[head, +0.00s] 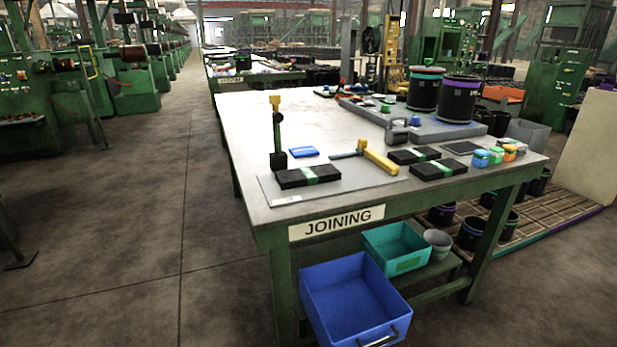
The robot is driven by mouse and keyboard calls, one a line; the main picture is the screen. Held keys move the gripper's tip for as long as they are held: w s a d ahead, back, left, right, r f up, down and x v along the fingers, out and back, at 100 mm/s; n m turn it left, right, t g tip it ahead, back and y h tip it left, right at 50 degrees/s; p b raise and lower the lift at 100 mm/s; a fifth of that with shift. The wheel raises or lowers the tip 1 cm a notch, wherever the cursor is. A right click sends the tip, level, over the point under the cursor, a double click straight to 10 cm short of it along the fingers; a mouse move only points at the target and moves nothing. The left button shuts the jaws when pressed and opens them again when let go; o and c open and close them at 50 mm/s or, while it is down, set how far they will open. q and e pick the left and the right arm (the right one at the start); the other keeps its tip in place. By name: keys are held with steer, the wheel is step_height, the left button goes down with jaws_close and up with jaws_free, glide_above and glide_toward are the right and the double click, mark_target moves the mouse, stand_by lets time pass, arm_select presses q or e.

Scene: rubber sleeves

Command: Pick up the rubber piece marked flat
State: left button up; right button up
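Three flat black rubber pieces with green bands lie on the table marked JOINING (250,120). One black piece (292,179) is at the near left, on a grey mat by the front edge. A second black piece (403,156) and a third black piece (427,170) lie close together to the right. I cannot read a "flat" mark on any of them. Neither of my grippers is in view.
A blue packet (304,152) and a yellow-headed mallet (378,157) lie between the pieces. Small colored jars (481,158) stand at right. A blue bin (345,290) sits below.

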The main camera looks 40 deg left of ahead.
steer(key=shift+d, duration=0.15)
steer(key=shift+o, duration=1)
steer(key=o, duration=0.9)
